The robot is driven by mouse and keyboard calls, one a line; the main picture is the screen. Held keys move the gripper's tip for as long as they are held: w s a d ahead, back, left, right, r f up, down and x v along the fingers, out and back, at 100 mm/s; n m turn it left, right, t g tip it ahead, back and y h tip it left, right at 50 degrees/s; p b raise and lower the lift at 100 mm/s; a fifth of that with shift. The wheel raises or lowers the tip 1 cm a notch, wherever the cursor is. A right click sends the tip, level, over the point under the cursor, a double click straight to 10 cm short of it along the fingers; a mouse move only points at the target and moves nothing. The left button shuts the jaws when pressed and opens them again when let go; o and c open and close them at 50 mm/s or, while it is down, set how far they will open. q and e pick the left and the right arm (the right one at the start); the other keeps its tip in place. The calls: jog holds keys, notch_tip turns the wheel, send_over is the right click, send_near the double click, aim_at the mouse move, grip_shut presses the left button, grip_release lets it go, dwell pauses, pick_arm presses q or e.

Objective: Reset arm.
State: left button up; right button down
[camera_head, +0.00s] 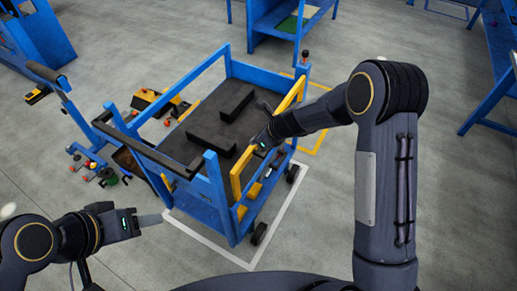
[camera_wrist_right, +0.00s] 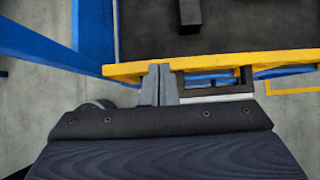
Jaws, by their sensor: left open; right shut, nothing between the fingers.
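A blue cart (camera_head: 214,165) with a yellow front bar (camera_head: 244,170) stands in the middle of the head view. My right arm reaches in from the right, and its gripper (camera_head: 262,140) is at the yellow bar. In the right wrist view the right gripper's grey fingers (camera_wrist_right: 158,85) are together with nothing between them. Their tips overlap the yellow bar (camera_wrist_right: 230,61); I cannot tell whether they touch it. My left gripper (camera_head: 152,220) is open and empty at the lower left, in front of the cart and apart from it.
The cart's dark tray (camera_head: 205,108) holds black blocks (camera_head: 212,141). Several small coloured parts (camera_head: 92,163) lie left of the cart. A white floor outline (camera_head: 268,236) runs around the cart's front. Blue tables stand at the back. The floor at the front is mostly clear.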

jog(key=s+d+r+n, duration=0.5)
jog(key=s+r+n, duration=0.15)
jog(key=r, duration=0.35)
jog(key=s+d+r+n, duration=0.55)
jog(key=s+r, duration=0.25)
jog(key=r, duration=0.2)
jog(key=s+d+n+h, duration=0.1)
jog(key=s+d+n, duration=0.2)
jog(key=s, duration=0.7)
jog(key=s+d+f+n+t+h, duration=0.1)
jog(key=s+d+n, duration=0.2)
jog(key=s+n, duration=0.5)
jog(key=shift+s+d+f+h, duration=0.2)
jog(key=shift+s+h, duration=0.1)
jog(key=shift+s, duration=0.65)
